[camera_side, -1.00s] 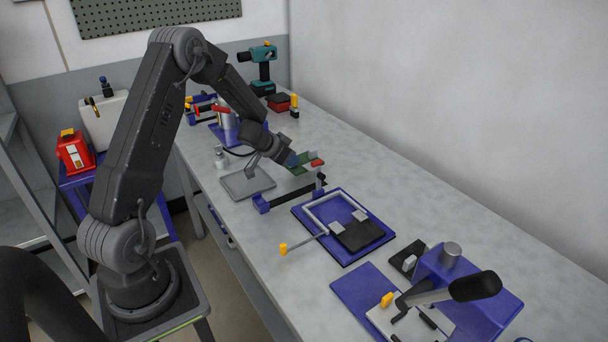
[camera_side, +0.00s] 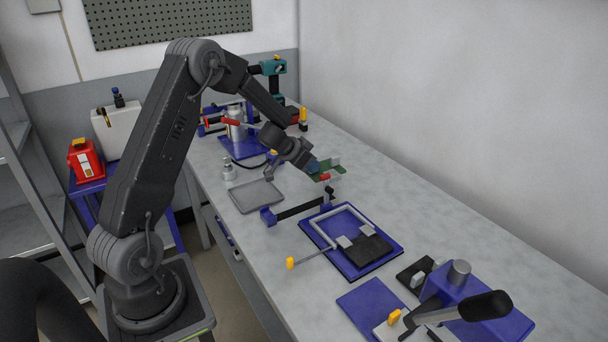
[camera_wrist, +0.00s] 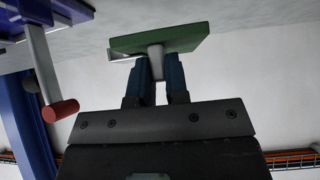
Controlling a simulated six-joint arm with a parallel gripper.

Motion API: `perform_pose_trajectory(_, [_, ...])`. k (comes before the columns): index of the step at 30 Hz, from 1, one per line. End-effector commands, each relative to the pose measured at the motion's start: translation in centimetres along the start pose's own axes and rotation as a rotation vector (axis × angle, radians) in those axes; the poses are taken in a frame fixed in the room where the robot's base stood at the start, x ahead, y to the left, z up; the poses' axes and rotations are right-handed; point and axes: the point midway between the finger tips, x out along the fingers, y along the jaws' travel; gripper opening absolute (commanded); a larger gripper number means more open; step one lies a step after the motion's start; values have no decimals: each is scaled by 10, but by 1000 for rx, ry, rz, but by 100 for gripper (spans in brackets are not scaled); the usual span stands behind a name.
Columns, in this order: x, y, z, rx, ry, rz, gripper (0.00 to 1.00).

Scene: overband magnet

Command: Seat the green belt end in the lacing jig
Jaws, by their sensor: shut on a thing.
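My gripper (camera_side: 310,166) is shut on the green belt end (camera_side: 331,173), held above the bench near the middle. In the wrist view the belt end (camera_wrist: 160,38) is a flat green plate across the gripper's fingers (camera_wrist: 157,78), with a pale piece at its middle. Below it in the side view is a low stand with blue ends and a black bar (camera_side: 298,208). I cannot tell for certain which fixture is the lacing jig. A red grip (camera_side: 321,177) shows beside the belt end. The wrist view shows a red-tipped rod (camera_wrist: 60,110) at left.
A blue plate (camera_side: 345,268) with a grey U-shaped frame and black pad lies to the right. A blue lever press (camera_side: 495,322) stands at the front right. A grey tray (camera_side: 256,196) lies left of the stand. The bench's right rear strip is clear.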

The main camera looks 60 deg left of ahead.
Motion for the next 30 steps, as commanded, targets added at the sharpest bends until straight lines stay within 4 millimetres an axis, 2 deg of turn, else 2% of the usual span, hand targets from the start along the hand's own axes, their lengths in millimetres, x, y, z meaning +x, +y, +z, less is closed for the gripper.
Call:
perform_pose_trajectory(1, [6,14,-18,37,6,31,0])
perform_pose_trajectory(6, [18,64,-68,137,5,132,0])
perform_pose_trajectory(12, [20,122,-105,225,4,220,0])
perform_pose_trajectory(15, [16,150,-113,255,3,253,0])
perform_pose_trajectory(18, [9,177,-112,270,2,269,0])
perform_pose_trajectory(21, [-2,189,-99,254,0,254,0])
perform_pose_trajectory(30, [-32,189,-39,133,-1,135,0])
